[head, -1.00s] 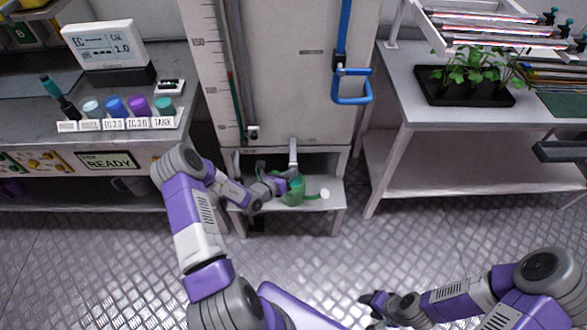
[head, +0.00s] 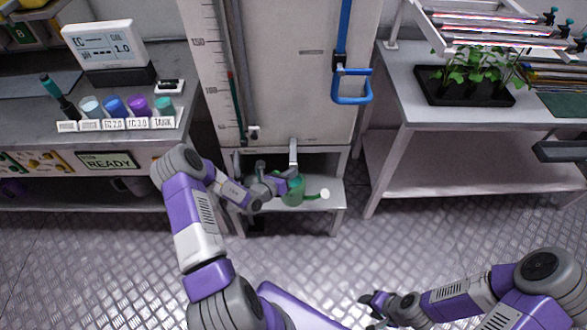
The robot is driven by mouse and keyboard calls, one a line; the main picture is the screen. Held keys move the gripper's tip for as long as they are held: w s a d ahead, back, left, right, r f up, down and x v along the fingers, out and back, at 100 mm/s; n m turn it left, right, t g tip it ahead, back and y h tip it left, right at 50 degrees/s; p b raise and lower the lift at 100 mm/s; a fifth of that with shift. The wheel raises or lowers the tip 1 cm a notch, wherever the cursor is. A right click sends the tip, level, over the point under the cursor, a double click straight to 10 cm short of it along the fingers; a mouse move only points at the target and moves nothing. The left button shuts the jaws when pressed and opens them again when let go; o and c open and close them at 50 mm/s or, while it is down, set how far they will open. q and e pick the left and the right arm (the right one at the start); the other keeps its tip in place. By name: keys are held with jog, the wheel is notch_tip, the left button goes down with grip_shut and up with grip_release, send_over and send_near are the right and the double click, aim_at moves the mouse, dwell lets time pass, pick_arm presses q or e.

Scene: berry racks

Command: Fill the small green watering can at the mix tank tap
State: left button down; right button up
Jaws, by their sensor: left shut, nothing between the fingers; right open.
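The small green watering can (head: 293,194) stands upright on the low white shelf under the mix tank (head: 290,95), its spout pointing right with a pale rose at the end. The tap (head: 293,150) comes down from the tank's front just above the can. My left gripper (head: 290,184) is at the can's left and upper side, shut with nothing held; its fingers partly overlap the can and tap. Whether it touches the tap or the can I cannot tell. My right gripper (head: 367,304) is open and empty, low over the floor at the front.
A left bench (head: 60,150) carries a meter display (head: 103,48) and several coloured bottles. A right table (head: 400,110) holds a black seedling tray (head: 465,98). A blue pipe (head: 350,98) runs down the tank front. The floor between is clear.

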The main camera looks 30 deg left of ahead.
dwell(0.5)
pick_arm(q)
jog(key=shift+s+d+p, duration=0.5)
jog(key=shift+s+p, duration=0.15)
jog(key=shift+s, duration=0.2)
jog(key=s+d, duration=0.1)
jog(key=s+p, duration=0.1)
jog(key=s, duration=0.1)
jog(key=s+d+p, duration=0.1)
jog(key=shift+s+d, duration=0.15)
jog(key=shift+d, duration=0.2)
